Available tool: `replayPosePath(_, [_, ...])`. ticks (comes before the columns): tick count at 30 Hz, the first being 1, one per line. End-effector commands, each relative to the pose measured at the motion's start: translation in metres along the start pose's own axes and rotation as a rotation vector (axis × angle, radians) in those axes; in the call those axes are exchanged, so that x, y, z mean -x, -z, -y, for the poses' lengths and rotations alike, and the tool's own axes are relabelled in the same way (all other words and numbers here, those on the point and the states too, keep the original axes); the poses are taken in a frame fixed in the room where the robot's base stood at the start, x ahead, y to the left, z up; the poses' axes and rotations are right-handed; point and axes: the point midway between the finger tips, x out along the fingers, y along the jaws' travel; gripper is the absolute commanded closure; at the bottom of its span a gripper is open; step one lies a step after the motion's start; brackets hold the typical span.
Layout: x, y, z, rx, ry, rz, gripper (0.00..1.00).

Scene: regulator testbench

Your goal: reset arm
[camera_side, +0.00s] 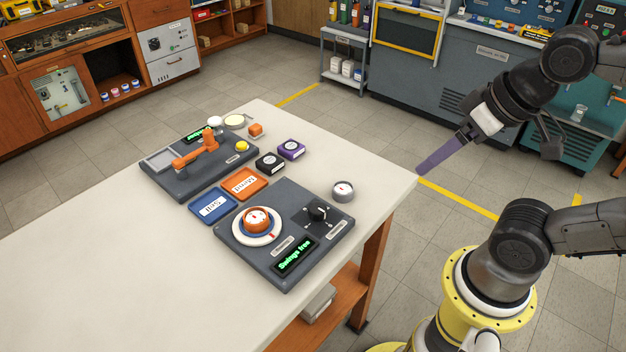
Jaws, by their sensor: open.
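My gripper (424,170) hangs in the air at the upper right, just off the right corner of the white table. Its purple fingers point down and left and are seen nearly edge-on; nothing shows between them. On the table, a small orange model arm (197,153) sits on a dark panel (180,186) with a small green-lit display. In front of it is a second dark panel (256,272) with an orange-and-white dial (257,219), a black knob (318,213) and a display (295,257) that seems to read "Swings free".
Orange (243,183) and blue (212,206) labelled plates lie between the panels. Black (269,163) and purple (291,149) boxes, a yellow ball (242,146), an orange block (255,130) and a round gauge (342,191) stand nearby. The white table's (90,265) left and front are clear.

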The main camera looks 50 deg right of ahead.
Motion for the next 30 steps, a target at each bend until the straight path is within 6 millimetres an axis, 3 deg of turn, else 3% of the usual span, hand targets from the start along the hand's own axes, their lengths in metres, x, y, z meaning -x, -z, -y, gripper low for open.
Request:
replayPosePath(6, [-0.0049, -0.0004, 0.0002, 0.123, 0.001, -0.004, 0.21])
replayPosePath(30, [-0.0047, -0.0001, 0.0003, 0.125, 0.001, -0.003, 0.21])
